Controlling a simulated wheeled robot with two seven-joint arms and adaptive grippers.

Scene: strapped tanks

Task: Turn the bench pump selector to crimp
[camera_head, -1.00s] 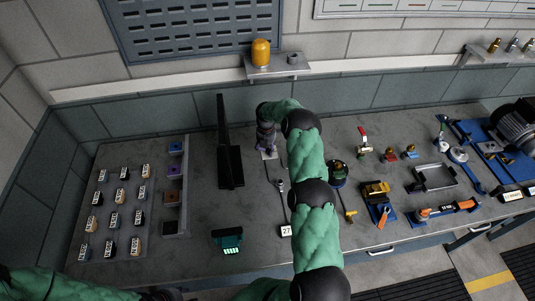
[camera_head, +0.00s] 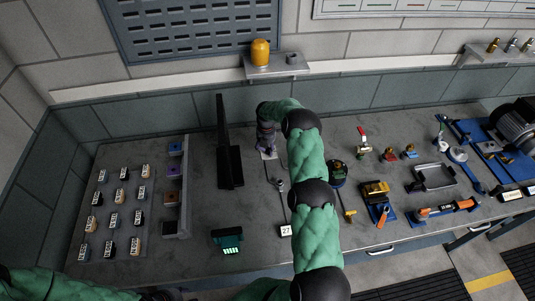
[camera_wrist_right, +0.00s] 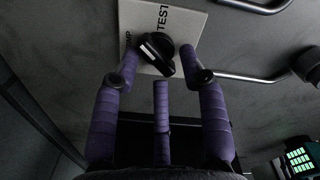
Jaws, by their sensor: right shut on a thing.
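The selector is a black knob (camera_wrist_right: 158,55) with a white mark, on a pale plate (camera_wrist_right: 190,28) on the bench. The plate reads "TEST" at the top and lettering ending in "MP" at the left in the right wrist view. The white mark lies on the knob's left side, toward the "MP" lettering. My right gripper (camera_wrist_right: 160,68), with purple fingers, is shut on the knob, fingers on both sides. In the head view, my right gripper (camera_head: 267,146) reaches down to the plate (camera_head: 270,155) and hides the knob. My left gripper is out of view.
A black upright panel (camera_head: 230,150) stands left of my right gripper. A metal rod (camera_head: 281,194) lies in front of it, near a "27" tag (camera_head: 286,231) and a lit green display (camera_head: 229,243). Several tools and fittings lie to the right.

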